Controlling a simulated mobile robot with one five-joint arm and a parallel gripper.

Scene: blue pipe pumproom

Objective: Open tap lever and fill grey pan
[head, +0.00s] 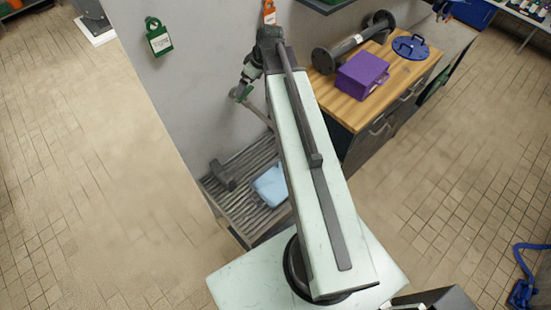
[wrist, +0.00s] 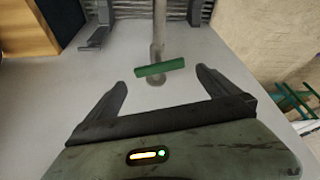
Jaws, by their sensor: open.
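The tap has a green lever (wrist: 160,68) on a pale grey pipe (wrist: 157,30) against the grey wall. In the head view my gripper (head: 250,74) is close to the lever, partly merged with the arm end. I cannot clearly make out a grey pan.
Below the tap is a slatted rack (head: 255,160) with a light blue item (head: 270,186) and a dark grey object (head: 222,175). Right of my arm, a wooden counter (head: 345,107) holds a purple box (head: 363,75), a dark dumbbell-shaped part (head: 352,43) and a blue disc (head: 410,46).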

